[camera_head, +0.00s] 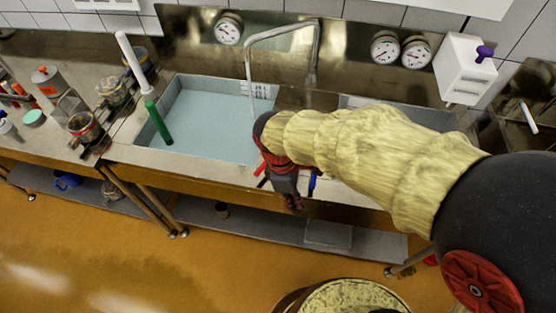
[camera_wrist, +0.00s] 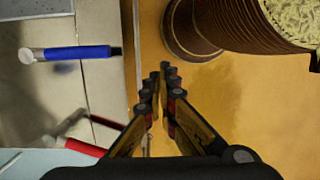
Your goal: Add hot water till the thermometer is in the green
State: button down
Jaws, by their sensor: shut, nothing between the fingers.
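The basin (camera_head: 200,118) in the counter holds pale blue water. A bent metal spout (camera_head: 284,33) arches over its right side, and I cannot tell if water runs from it. A red handle (camera_wrist: 86,147) and a blue handle (camera_wrist: 80,53) stick out at the counter's front edge; the blue one also shows in the head view (camera_head: 312,183). My gripper (camera_head: 292,202) is shut and empty, hanging just in front of that edge, with both handles to its left in the wrist view (camera_wrist: 161,74). Round dials (camera_head: 229,28) are on the back wall, too small to read.
A green and white upright rod (camera_head: 157,122) stands at the basin's left. Jars and bottles crowd the left counter. A lower shelf (camera_head: 260,223) runs beneath. A round tub of pale curds (camera_head: 352,295) stands on the floor in front. A white box (camera_head: 466,68) hangs at right.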

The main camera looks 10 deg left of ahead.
jog(key=w+r+m+t+y+p, duration=0.2)
jog(key=w+r+m+y, duration=0.4)
jog(key=r, duration=0.4)
jog(key=shift+n+h, duration=0.3)
jog(key=shift+n, duration=0.2)
jog(key=b+x, duration=0.1)
jog(key=x, duration=0.6)
jog(key=w+b+x, duration=0.1)
jog(key=x, duration=0.2)
jog(key=shift+w+a+b, duration=0.15)
jog(key=shift+a+b, duration=0.15)
jog(key=shift+b, duration=0.05)
jog(key=a, duration=0.1)
jog(key=w+a+f, duration=0.1)
jog(key=shift+w+a, duration=0.25)
jog(key=shift+a, duration=0.1)
jog(key=shift+w+a+f+b, duration=0.1)
jog(key=shift+w+a+b, duration=0.2)
jog(key=shift+a, duration=0.2)
jog(key=shift+w+a, duration=0.2)
jog(key=shift+a, duration=0.7)
jog(key=shift+d, duration=0.1)
